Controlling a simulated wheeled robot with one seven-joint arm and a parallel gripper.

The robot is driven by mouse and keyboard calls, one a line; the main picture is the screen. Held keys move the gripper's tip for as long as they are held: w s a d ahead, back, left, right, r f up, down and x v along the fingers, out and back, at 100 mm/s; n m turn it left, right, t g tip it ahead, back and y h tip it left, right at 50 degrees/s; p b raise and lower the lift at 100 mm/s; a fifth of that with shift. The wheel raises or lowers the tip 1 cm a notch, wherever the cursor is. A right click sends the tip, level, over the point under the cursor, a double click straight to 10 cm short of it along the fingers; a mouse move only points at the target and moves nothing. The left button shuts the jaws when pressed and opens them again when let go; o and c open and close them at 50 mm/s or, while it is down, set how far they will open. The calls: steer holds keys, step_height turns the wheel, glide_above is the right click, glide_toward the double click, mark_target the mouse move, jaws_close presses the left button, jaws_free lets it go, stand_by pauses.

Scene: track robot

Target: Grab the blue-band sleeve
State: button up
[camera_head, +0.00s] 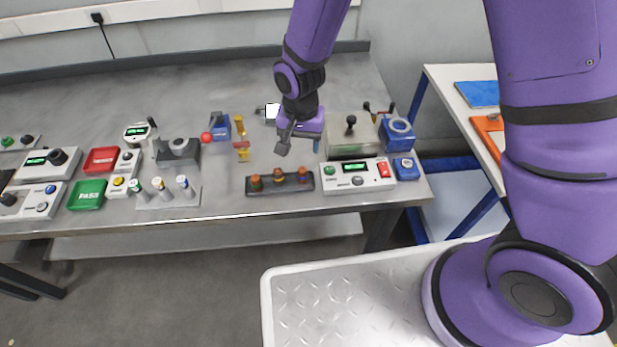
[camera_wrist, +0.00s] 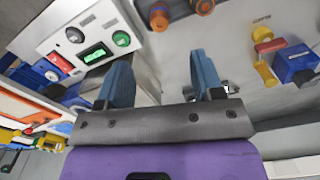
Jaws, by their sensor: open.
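Three small white sleeves with coloured bands stand upright on a pale holder (camera_head: 168,196) at the left-middle of the bench in the head view. The rightmost sleeve (camera_head: 183,186) seems to have the blue band, but the bands are too small to tell surely. My gripper (camera_head: 284,146) is over the right half of the bench, well to the right of the sleeves. In the wrist view my gripper (camera_wrist: 163,72) is open, with its two blue fingers apart and nothing between them. No sleeve shows in the wrist view.
A dark rack (camera_head: 280,183) with several coloured knobs lies below my gripper. A white control box (camera_head: 357,177) with a green display is to its right. A red ball (camera_head: 206,137) and a blue vise (camera_head: 220,127) stand between gripper and sleeves. A green PASS tray (camera_head: 87,194) is farther left.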

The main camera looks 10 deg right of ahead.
mark_target(302, 169)
steer(key=shift+f, duration=5.3)
steer(key=c, duration=1)
steer(key=shift+c, duration=0.2)
steer(key=shift+r, duration=0.2)
